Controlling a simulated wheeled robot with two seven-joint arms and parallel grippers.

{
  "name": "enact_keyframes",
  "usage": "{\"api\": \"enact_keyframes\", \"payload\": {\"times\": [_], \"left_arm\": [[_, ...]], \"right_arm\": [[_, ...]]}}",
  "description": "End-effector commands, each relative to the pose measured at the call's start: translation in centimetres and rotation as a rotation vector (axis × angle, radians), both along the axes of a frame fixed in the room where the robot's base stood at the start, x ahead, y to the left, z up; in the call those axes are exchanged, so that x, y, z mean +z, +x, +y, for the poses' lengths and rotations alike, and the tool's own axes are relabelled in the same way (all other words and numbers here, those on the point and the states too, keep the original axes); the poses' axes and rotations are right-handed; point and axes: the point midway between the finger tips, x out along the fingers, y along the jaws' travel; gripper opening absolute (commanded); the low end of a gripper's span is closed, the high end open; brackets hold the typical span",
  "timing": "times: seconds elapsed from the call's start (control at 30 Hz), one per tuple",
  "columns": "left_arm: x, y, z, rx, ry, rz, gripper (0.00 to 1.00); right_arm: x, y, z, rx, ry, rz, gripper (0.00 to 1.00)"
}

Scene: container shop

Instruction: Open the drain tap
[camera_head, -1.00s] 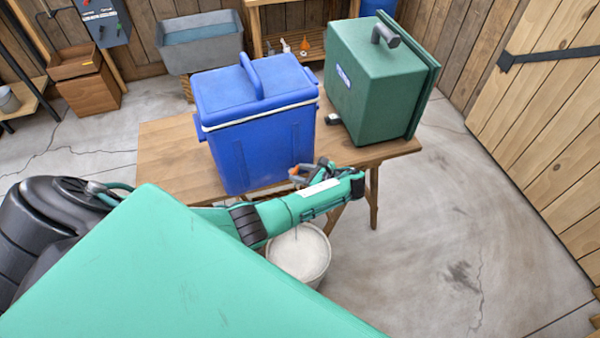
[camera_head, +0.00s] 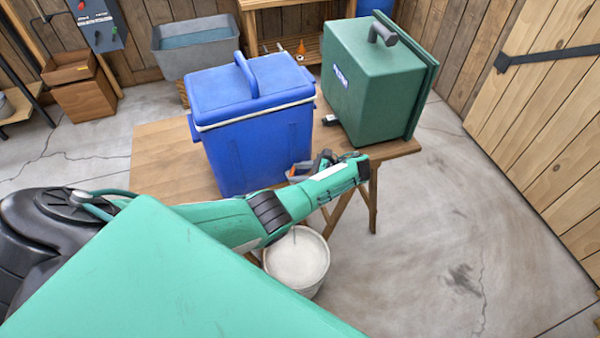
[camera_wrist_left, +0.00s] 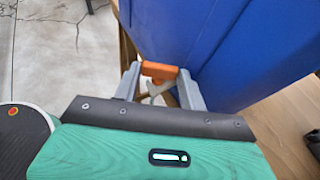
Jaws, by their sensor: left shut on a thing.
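The blue cooler (camera_head: 255,150), lid closed, stands on the wooden table. Its drain tap has an orange handle (camera_wrist_left: 160,70), seen in the left wrist view low beside the cooler's blue wall, with a pale spout below it. My left gripper (camera_head: 305,171) is at the cooler's lower front. In the left wrist view its grey fingers (camera_wrist_left: 158,82) stand on either side of the orange handle and are shut on it. How far the handle is turned cannot be told. My right gripper is not in view.
A white bucket (camera_head: 317,283) stands on the floor below the table's front edge, partly behind my arm. A green box (camera_head: 365,90) stands on the right of the wooden table (camera_head: 160,155). A grey tub (camera_head: 193,62) is behind. The floor at right is clear.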

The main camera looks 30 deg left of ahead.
Motion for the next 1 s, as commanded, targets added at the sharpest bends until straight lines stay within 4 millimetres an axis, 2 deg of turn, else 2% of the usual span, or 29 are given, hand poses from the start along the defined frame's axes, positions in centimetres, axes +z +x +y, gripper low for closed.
{"api": "enact_keyframes", "payload": {"times": [0.1, 0.13, 0.2, 0.23, 1.0], "left_arm": [[0.09, 0.07, 0.03, -0.001, 0.001, -0.002, 0.19], [0.09, 0.08, 0.03, -0.001, 0.001, -0.002, 0.48], [0.09, 0.08, 0.04, -0.001, 0.001, -0.002, 0.61], [0.09, 0.08, 0.04, -0.001, 0.001, -0.002, 0.64], [0.13, 0.00, 0.11, -0.013, 0.002, -0.002, 0.64]], "right_arm": [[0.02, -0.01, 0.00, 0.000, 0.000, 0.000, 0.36], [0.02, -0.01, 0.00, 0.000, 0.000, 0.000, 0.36], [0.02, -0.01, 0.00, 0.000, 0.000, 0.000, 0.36], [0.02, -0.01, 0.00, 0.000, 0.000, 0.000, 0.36], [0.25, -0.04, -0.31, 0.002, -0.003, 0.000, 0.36]]}}
